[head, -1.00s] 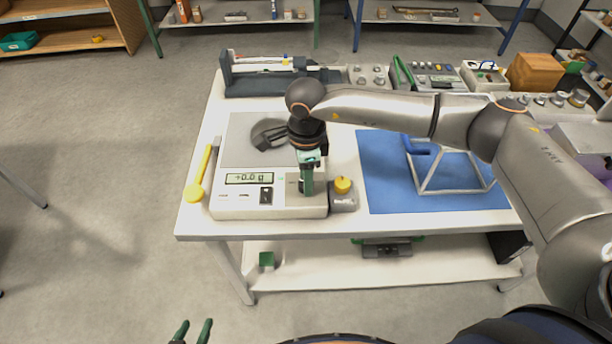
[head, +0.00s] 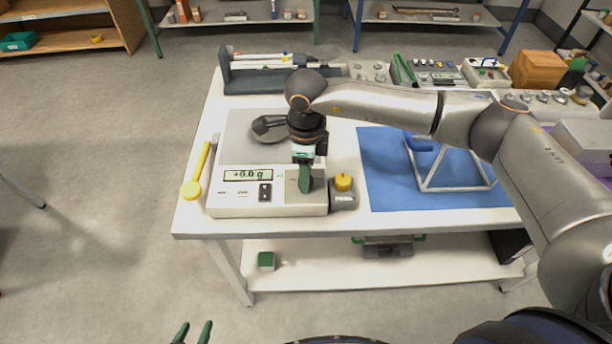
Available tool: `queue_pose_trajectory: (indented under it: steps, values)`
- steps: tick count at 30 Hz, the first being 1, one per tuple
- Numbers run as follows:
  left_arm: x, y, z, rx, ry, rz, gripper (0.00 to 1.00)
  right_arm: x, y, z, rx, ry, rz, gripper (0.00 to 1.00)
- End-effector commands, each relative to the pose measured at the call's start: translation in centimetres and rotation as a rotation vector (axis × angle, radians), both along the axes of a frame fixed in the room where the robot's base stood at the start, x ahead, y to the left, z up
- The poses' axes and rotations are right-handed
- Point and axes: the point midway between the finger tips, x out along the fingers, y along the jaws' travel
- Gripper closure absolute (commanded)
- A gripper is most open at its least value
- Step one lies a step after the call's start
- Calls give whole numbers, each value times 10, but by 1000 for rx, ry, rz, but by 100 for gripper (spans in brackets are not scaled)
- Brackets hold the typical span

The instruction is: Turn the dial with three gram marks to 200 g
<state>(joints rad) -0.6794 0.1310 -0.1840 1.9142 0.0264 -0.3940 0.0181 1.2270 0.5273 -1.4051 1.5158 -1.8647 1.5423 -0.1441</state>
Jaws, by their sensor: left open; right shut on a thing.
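A white bench scale (head: 237,207) stands at the near left of the table, its display (head: 248,175) reading +0.0 g. My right gripper (head: 305,186) points down over the right end of the scale's front panel. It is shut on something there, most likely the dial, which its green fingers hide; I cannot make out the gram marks. My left gripper (head: 192,333) is open and empty at the bottom edge of the view, away from the table.
A grey block with a yellow knob (head: 343,182) stands just right of the scale. A yellow-ended tool (head: 190,190) lies on its left. A blue mat (head: 385,180) with a white frame (head: 455,186) lies further right. A dark balance (head: 262,82) stands behind.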

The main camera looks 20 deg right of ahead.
Motion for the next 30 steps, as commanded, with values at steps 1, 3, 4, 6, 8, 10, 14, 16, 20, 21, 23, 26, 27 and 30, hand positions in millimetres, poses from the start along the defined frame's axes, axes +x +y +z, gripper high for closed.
queue_pose_trajectory:
  steps: [1,3,4,6,8,10,14,16,20,21,23,26,27,30]
  values:
    - [0,0,-5,0,0,0,50,0,0,-2,-1,0,-46,100]
    - [0,0,-9,0,0,0,50,0,0,-2,0,-1,-112,100]
    - [0,0,-10,0,0,0,50,0,0,-2,-1,-2,-141,100]
    - [0,0,-13,0,0,0,50,0,0,-2,-1,-2,-206,100]
    - [0,0,-16,0,0,0,50,0,0,-2,-2,-1,-263,100]
    - [0,0,-18,0,0,0,50,0,0,-1,-2,-1,-327,100]
    - [0,0,-23,0,0,0,50,0,0,-1,-1,-1,-437,100]
    - [0,0,-24,0,0,0,50,0,0,-1,-2,-1,-490,100]
    - [0,0,-27,0,0,0,50,0,0,0,-2,-1,-575,100]
    - [0,0,-28,0,0,0,50,0,0,0,-2,-1,-597,100]
    - [0,0,-29,0,0,0,50,0,0,0,-1,-1,-627,100]
    - [0,0,-30,0,0,0,50,0,0,0,-1,-1,-665,100]
    - [0,0,-30,0,0,0,50,0,0,0,-1,-1,-678,100]
    - [0,0,-31,0,0,0,50,0,0,1,-2,-1,-700,100]
